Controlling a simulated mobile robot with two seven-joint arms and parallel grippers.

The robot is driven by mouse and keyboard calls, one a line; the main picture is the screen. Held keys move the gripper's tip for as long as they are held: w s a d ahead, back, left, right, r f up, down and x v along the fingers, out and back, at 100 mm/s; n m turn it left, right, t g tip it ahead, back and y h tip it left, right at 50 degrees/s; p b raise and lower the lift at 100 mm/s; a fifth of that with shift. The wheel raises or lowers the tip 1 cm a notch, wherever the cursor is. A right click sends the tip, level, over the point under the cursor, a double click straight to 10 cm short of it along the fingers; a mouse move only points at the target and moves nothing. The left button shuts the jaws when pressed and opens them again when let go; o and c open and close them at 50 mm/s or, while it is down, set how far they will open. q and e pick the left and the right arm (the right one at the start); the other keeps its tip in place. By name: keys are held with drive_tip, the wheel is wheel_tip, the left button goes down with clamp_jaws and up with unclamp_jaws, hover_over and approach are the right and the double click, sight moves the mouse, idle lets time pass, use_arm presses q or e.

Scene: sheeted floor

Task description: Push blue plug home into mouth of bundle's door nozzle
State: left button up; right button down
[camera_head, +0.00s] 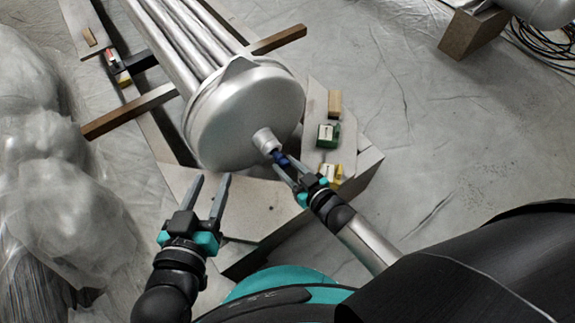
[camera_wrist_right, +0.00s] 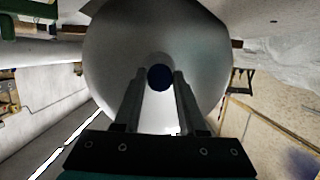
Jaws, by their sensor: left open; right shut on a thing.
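The bundle (camera_head: 232,120) is a silver tube bundle with a round end door facing me. A short nozzle (camera_head: 264,139) sticks out of the door. The blue plug (camera_head: 281,158) is at the nozzle's mouth; I cannot tell how deep it sits. My right gripper (camera_head: 286,173) is shut on the blue plug, in line with the nozzle. In the right wrist view the plug's round blue end (camera_wrist_right: 160,77) shows between the fingertips, in front of the door (camera_wrist_right: 110,50). My left gripper (camera_head: 211,182) is open and empty, left of the nozzle and below the door.
Wooden beams (camera_head: 130,110) lie under the bundle. Small green (camera_head: 328,135) and yellow (camera_head: 330,175) items and a wooden block (camera_head: 335,104) sit on the ledge right of the door. Plastic-wrapped bulk (camera_head: 50,190) fills the left.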

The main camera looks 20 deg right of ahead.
idle(0.3)
drive_tip(key=shift+w+a, duration=0.2)
drive_tip(key=shift+w, duration=0.4)
drive_tip(key=shift+w+a, duration=0.2)
drive_tip(key=shift+w, duration=0.35)
drive_tip(key=shift+c, duration=2)
unclamp_jaws()
